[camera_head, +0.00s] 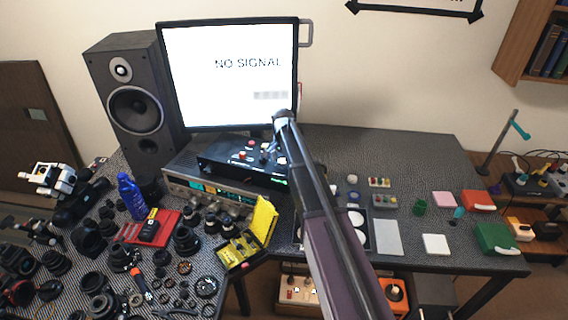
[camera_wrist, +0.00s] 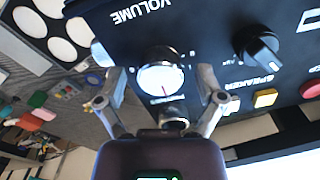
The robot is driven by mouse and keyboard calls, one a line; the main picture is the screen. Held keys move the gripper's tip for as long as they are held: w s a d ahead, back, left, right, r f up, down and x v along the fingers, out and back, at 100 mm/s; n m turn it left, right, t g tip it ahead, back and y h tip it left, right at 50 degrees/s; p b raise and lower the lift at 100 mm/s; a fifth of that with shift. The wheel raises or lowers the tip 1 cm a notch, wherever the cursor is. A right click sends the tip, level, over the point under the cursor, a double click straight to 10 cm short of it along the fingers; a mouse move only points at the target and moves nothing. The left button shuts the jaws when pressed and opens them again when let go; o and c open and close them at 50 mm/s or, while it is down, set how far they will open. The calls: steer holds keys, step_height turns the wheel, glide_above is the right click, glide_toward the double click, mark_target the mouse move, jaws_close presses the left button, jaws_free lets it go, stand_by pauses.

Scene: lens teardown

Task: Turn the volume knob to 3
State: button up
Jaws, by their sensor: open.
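The volume knob (camera_wrist: 160,78) is a round, pale knob with a thin red mark on its face. It sits on a dark panel under the word VOLUME in the wrist view. Scale marks surround it but are too small to read. My gripper (camera_wrist: 160,88) is open, with one finger on each side of the knob; I cannot tell whether they touch it. In the head view, my gripper (camera_head: 272,150) is at the black control box (camera_head: 220,152) below the monitor, and my arm hides part of the box's right side.
A black speaker selector knob (camera_wrist: 258,45) and a yellow button (camera_wrist: 265,98) are right of the volume knob in the wrist view. The monitor (camera_head: 230,75) reads NO SIGNAL. A silver device (camera_head: 190,188) lies below the box. Lens parts crowd the left of the table.

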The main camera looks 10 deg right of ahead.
mark_target(283, 160)
steer(key=shift+m, duration=0.5)
steer(key=shift+r+p, duration=0.45)
steer(key=shift+p, duration=0.05)
step_height(283, 160, up, 13)
steer(key=p, duration=1.3)
steer(key=s+f+n+b, duration=0.5)
steer(key=s+f+b, duration=0.2)
steer(key=s, duration=0.8)
steer(key=s+a+f+n+b, duration=0.1)
steer(key=s+f+n+b, duration=0.4)
steer(key=s, duration=1)
steer(key=shift+s+f+b, duration=0.3)
steer(key=shift+f+b, duration=1.25)
steer(key=shift+b, duration=0.05)
steer(key=shift+a, duration=0.1)
